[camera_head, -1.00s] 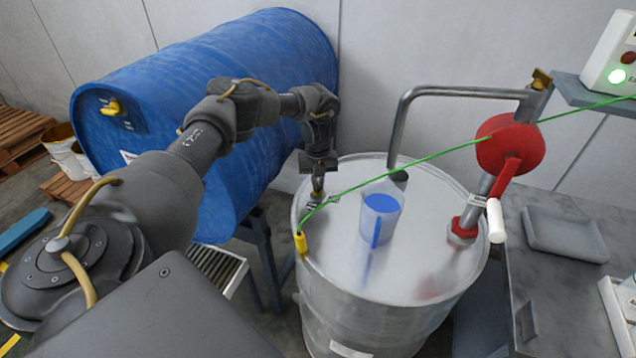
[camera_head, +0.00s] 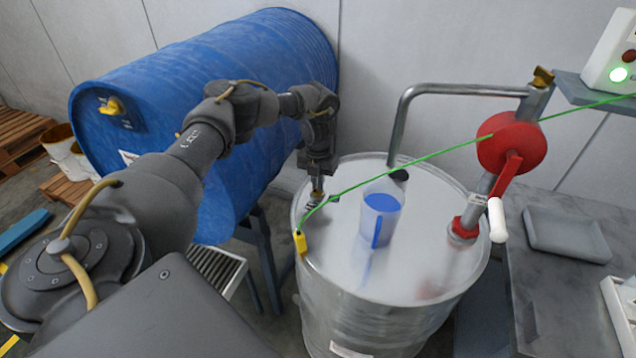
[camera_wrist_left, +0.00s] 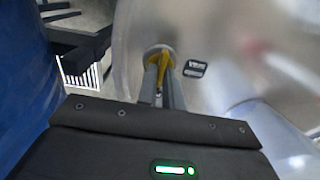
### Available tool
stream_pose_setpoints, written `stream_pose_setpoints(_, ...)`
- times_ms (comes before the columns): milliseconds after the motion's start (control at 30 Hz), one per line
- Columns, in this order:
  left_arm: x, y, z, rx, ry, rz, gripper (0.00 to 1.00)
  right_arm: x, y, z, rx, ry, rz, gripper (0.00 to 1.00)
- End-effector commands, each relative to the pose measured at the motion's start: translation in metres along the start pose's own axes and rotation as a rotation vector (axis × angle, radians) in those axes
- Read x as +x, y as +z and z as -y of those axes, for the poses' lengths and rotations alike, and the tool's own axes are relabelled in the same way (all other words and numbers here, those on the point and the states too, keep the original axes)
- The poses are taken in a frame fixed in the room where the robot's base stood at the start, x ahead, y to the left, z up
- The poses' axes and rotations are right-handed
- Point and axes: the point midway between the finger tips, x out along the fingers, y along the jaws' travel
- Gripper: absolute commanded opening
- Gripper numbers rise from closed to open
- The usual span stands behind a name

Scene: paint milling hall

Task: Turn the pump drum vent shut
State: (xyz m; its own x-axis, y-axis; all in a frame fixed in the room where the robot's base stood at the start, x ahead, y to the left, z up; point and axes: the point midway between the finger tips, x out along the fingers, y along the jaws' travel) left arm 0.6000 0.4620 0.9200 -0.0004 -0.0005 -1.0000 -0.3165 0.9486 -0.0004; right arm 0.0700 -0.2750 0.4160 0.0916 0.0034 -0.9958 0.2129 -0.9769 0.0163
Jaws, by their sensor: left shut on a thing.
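The pump drum (camera_head: 340,285) is a silver steel drum standing upright in the middle of the head view. Its vent sits on the lid near the left rim; in the left wrist view the vent (camera_wrist_left: 158,55) shows as a yellow piece on a pale round base, with a small label beside it. My left gripper (camera_head: 317,194) points straight down over the vent. In the left wrist view its fingers (camera_wrist_left: 162,85) are shut on the yellow part, which they partly hide. The vent's exact turn angle is hard to tell. My right gripper is not in view.
A clear jug with blue contents (camera_head: 381,215) stands on the lid. A red crank pump (camera_head: 512,143) with a bent pipe rises at the lid's right. A green wire runs from a yellow clamp (camera_head: 300,242). A blue drum (camera_head: 215,90) lies behind my left arm.

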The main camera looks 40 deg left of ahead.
Motion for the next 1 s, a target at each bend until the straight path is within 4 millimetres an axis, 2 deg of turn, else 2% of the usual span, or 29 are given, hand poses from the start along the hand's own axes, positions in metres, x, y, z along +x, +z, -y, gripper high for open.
stream_pose_setpoints(300,0.000,0.000,0.000,0.003,0.001,-0.001,0.00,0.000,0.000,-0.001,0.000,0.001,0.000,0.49)
stream_pose_setpoints(333,0.000,0.000,0.000,0.003,0.001,-0.001,0.11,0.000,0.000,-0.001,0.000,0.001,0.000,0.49)
stream_pose_setpoints(500,0.000,0.000,0.000,0.002,0.001,0.000,0.30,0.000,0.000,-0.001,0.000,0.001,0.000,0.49)
stream_pose_setpoints(800,-0.002,0.000,0.000,0.002,0.000,0.001,0.30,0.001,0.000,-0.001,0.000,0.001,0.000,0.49)
stream_pose_setpoints(1000,-0.028,0.001,0.000,0.003,-0.002,0.005,0.30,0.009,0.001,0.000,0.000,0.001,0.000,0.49)
